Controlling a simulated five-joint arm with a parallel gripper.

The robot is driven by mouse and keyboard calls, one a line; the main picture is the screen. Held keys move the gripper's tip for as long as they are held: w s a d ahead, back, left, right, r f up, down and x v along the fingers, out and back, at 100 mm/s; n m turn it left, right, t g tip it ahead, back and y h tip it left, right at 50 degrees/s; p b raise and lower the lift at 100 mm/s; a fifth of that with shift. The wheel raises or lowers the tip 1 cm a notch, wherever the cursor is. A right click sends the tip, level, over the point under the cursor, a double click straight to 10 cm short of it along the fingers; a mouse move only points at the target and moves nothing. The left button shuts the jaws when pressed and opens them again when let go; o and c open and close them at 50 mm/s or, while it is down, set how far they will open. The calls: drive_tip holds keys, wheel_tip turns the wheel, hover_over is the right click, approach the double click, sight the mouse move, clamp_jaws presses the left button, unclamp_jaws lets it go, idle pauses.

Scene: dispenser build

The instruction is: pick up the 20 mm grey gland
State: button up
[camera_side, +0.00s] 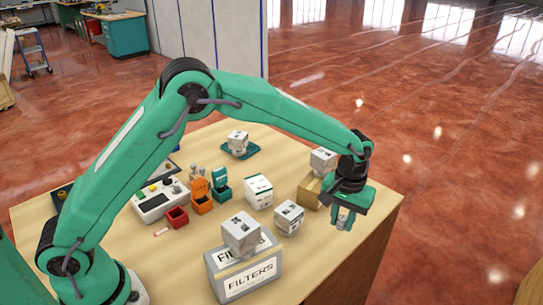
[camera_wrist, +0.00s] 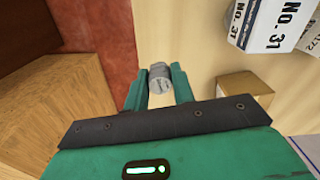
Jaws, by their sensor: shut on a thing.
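The grey gland (camera_wrist: 159,80) is a small grey cylinder between the two green fingers of my gripper (camera_wrist: 157,88) in the wrist view. My gripper is shut on it. In the side view my gripper (camera_side: 345,213) hangs over the right part of the table, and the gland (camera_side: 342,223) shows at its fingertips. Whether the gland touches the tabletop or hangs just above it, I cannot tell.
A cardboard box (camera_side: 308,192) stands just left of my gripper, with a grey-white block (camera_side: 323,160) near it. A white printed block (camera_side: 288,218) and a FILTERS box (camera_side: 245,278) stand farther left. The table's right edge (camera_side: 388,215) is close.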

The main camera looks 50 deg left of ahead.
drive_tip(key=s+d+r, duration=0.5)
drive_tip(key=s, duration=0.1)
drive_tip(key=shift+s+d, duration=0.15)
drive_tip(key=shift+s, duration=0.15)
idle(0.4)
